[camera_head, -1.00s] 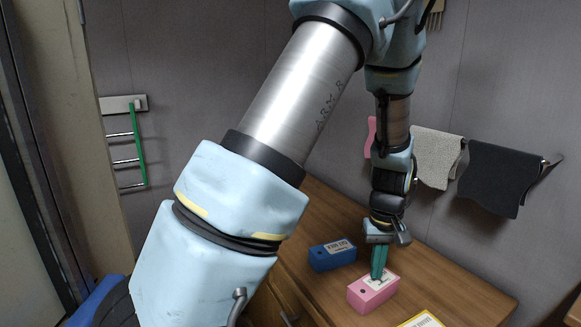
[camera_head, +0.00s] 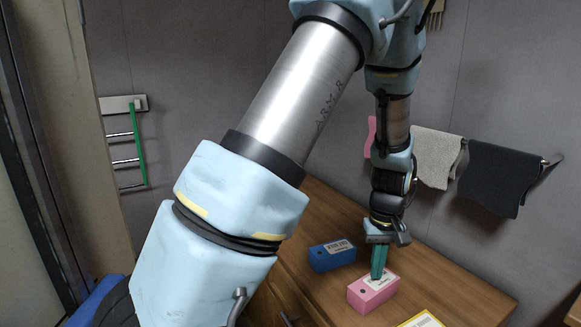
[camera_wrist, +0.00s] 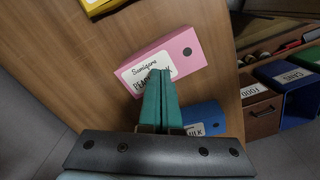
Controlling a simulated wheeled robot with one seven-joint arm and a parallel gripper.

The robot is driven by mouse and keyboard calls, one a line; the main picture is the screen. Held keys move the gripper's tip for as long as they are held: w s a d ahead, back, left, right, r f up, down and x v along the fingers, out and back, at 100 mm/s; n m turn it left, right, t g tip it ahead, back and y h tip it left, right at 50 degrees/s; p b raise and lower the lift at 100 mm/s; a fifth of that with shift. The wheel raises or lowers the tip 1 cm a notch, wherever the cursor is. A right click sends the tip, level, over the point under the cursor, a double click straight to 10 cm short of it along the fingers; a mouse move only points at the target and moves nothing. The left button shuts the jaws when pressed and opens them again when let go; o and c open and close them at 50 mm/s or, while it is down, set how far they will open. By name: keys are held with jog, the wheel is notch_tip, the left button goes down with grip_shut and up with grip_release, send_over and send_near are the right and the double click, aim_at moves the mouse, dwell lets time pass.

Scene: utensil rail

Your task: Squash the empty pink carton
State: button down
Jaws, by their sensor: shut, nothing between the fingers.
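The pink carton (camera_head: 372,293) lies on the wooden counter (camera_head: 440,275), with a white label and a dark round hole on its top. It also shows in the wrist view (camera_wrist: 175,52), where it looks box-shaped and not flattened. My gripper (camera_head: 379,276) points straight down with its teal fingers shut and empty. The fingertips (camera_wrist: 160,76) are over the carton's label, at or just above its top face. I cannot tell whether they touch. The fingers hide part of the label.
A blue carton (camera_head: 332,255) lies just left of the pink one. A yellow carton (camera_head: 422,320) is at the front edge of view. Grey (camera_head: 437,157) and dark (camera_head: 497,178) cloths hang on the wall behind. In the wrist view, labelled bins (camera_wrist: 262,108) stand at right.

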aim_at(375, 282)
jog(key=shift+f, duration=0.15)
dwell(0.3)
jog(key=shift+f+b, duration=1.05)
jog(key=shift+f, duration=0.75)
notch_tip(375, 282, up, 4)
jog(key=p, duration=0.3)
jog(key=shift+p, duration=0.35)
notch_tip(375, 282, up, 5)
jog(key=p, duration=0.4)
